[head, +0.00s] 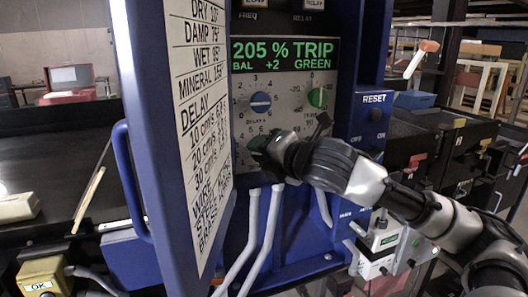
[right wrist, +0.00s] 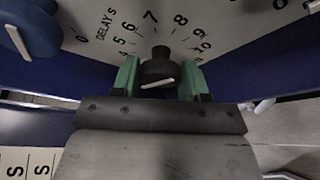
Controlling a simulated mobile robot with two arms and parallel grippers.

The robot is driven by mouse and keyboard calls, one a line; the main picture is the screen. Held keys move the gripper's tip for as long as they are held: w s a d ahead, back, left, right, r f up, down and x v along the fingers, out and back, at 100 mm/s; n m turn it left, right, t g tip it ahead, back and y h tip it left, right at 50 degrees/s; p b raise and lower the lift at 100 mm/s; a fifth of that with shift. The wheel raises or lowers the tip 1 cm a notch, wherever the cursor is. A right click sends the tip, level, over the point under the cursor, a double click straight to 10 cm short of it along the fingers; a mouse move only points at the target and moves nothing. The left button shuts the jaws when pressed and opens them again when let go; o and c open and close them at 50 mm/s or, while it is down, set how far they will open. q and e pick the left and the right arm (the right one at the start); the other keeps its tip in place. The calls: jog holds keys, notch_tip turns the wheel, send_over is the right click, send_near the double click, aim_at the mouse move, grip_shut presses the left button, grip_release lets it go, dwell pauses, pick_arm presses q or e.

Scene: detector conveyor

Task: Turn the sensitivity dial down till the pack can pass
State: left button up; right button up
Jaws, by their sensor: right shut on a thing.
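The detector's blue cabinet (head: 350,215) carries a grey control panel with several dials. My right gripper (head: 262,152) reaches the panel's lower left from the right. In the right wrist view its green fingers (right wrist: 160,80) are shut on a small black dial (right wrist: 158,70) with a white mark. Numbers from 4 to 10 show around this dial; its name is hidden. The display (head: 285,53) reads "205 % TRIP", "BAL +2", "GREEN". A pale block (head: 18,206) lies at the far left; I cannot tell if it is the pack. My left gripper is not in view.
A blue dial (head: 260,102), marked delay, and a green dial (head: 318,97) sit above my gripper. The open blue door (head: 145,130) with a printed table stands close at left. Grey cables (head: 262,235) hang below. A RESET button (head: 375,115) is on the right.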

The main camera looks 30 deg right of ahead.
jog(key=shift+f, duration=0.1)
jog(key=o, duration=0.6)
jog(key=shift+o, duration=0.2)
jog(key=b+v, duration=0.5)
jog(key=v, duration=0.6)
jog(key=shift+b, duration=0.4)
jog(key=shift+w, duration=0.1)
